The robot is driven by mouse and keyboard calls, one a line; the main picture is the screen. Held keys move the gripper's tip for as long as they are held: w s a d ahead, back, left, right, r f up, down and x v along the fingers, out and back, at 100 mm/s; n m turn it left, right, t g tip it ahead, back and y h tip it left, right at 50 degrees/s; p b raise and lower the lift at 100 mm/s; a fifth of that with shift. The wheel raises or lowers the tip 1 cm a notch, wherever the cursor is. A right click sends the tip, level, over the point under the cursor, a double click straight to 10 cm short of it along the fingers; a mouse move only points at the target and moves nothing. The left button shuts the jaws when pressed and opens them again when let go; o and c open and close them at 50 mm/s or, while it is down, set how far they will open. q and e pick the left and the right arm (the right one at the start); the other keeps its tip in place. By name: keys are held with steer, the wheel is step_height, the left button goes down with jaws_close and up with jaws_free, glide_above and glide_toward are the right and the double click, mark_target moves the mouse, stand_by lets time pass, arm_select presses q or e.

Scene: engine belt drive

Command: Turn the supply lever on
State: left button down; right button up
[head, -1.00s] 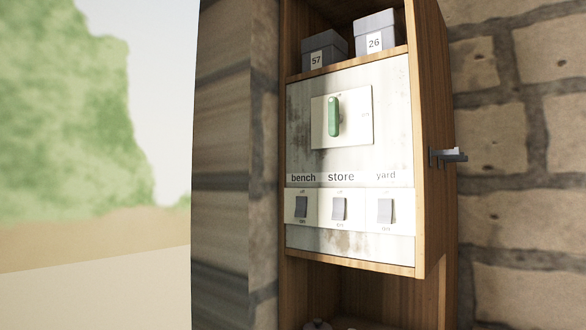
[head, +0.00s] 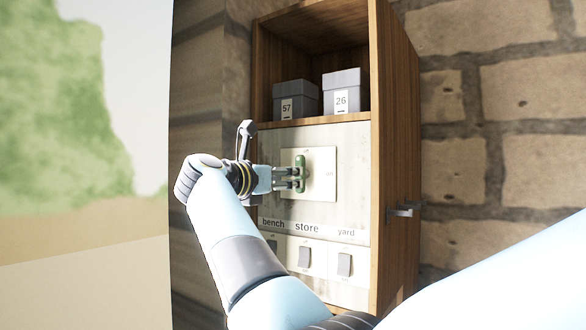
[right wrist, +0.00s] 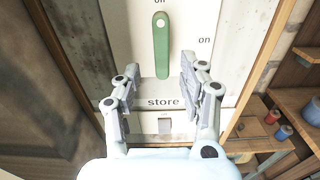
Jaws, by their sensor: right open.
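The supply lever (head: 300,163) is a green handle on a white square plate (head: 322,175) in the cabinet's pale panel. It stands upright, and in the right wrist view the green lever (right wrist: 161,48) hangs straight down from a round pivot near its top. A small "on" is printed on the plate to its right. My right gripper (head: 294,179) is at the lever, coming from the left in the head view. In the right wrist view my right gripper (right wrist: 158,82) is open, with one finger on each side of the lever's lower end and gaps between. My left gripper is not in view.
Below the plate is a row of switches labelled bench, store (head: 305,257) and yard (head: 345,264). Grey boxes 57 (head: 296,98) and 26 (head: 342,92) stand on the shelf above. A metal catch (head: 405,210) sticks out of the cabinet's right side.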

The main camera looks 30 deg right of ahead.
steer(key=p+x, duration=0.2)
steer(key=x, duration=0.3)
steer(key=shift+d, duration=0.4)
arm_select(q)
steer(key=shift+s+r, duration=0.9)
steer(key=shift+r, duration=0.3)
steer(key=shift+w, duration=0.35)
arm_select(e)
jaws_close()
